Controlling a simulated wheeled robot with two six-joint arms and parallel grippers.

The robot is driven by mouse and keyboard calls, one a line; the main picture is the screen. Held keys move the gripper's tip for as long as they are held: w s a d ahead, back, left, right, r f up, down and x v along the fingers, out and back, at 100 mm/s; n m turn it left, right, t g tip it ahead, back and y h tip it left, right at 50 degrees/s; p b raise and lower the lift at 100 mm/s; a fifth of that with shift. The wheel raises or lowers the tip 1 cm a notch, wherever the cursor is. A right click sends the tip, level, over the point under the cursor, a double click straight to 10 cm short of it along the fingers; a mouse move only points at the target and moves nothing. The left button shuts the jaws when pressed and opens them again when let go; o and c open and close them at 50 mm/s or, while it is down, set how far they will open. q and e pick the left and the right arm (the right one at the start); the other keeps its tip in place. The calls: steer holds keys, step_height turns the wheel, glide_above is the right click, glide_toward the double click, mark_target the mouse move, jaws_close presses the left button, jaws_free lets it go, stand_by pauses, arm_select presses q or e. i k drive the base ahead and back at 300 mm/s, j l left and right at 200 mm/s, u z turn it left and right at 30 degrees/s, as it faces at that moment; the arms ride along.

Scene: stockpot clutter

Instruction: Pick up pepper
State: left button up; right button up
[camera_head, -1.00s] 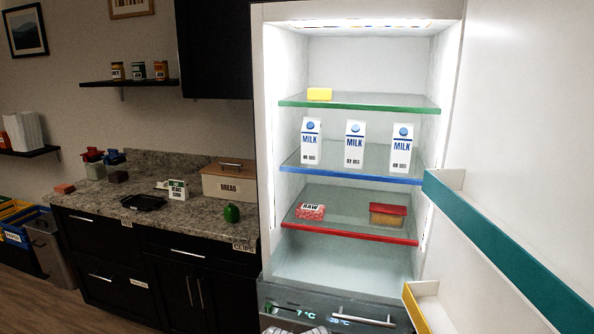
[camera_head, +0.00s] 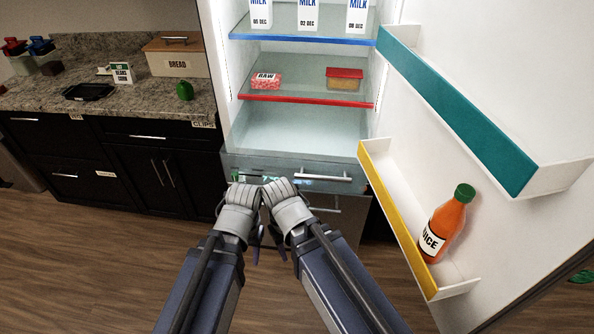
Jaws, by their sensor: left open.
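A small, rounded green thing (camera_head: 184,90) that looks like the pepper stands on the granite counter, near its front right corner in front of the bread box. My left gripper (camera_head: 257,246) is low in the middle of the view, in front of the fridge drawer and well away from the green thing. It is open and holds nothing that I can see. My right gripper (camera_head: 282,245) is close beside it on the right. Its fingers are mostly hidden, so I cannot tell how its jaws stand.
The open fridge door at right has a yellow-edged bin (camera_head: 398,215) with a juice bottle (camera_head: 447,227). Milk cartons, a raw meat pack (camera_head: 266,81) and a red-lidded box (camera_head: 344,79) stand on fridge shelves. A bread box (camera_head: 178,58) and black tray (camera_head: 88,91) are on the counter.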

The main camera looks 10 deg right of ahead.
mark_target(184, 90)
steer(key=j+z, duration=0.2)
steer(key=z, duration=0.25)
steer(key=j+z, duration=0.2)
steer(key=z, duration=0.25)
steer(key=j+z, duration=0.15)
steer(key=j, duration=0.3)
steer(key=j+z, duration=0.2)
steer(key=j, duration=0.25)
steer(key=k+j+z, duration=0.15)
steer(key=j, duration=0.3)
steer(key=k+j+z, duration=0.15)
steer(key=j, duration=0.3)
